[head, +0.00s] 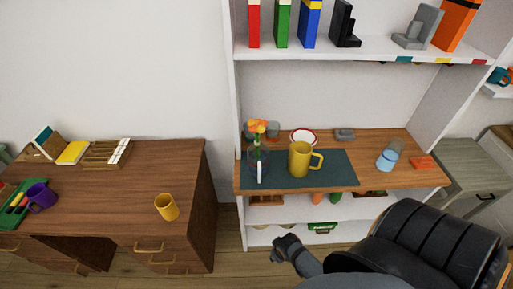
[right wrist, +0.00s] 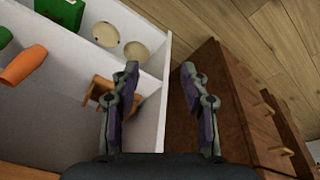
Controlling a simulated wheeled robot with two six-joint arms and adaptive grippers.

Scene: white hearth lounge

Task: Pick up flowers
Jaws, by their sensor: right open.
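Orange flowers (head: 257,126) with green stems stand upright in a clear glass vase (head: 252,163) on the left of the wooden shelf board, in the head view. A small white upright object (head: 260,173) shows at the vase's front. My right gripper (head: 284,241) is below and in front of that board, well apart from the flowers. In the right wrist view my right gripper (right wrist: 160,69) is open with nothing between its fingers. The flowers are not visible in the right wrist view. My left gripper is in neither view.
A yellow mug (head: 299,160) stands right of the vase on a dark mat (head: 335,176). A red-rimmed white bowl (head: 303,136) is behind it. A blue glass (head: 388,158) stands further right. A white upper shelf (head: 380,47) overhangs. A desk (head: 110,195) stands left.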

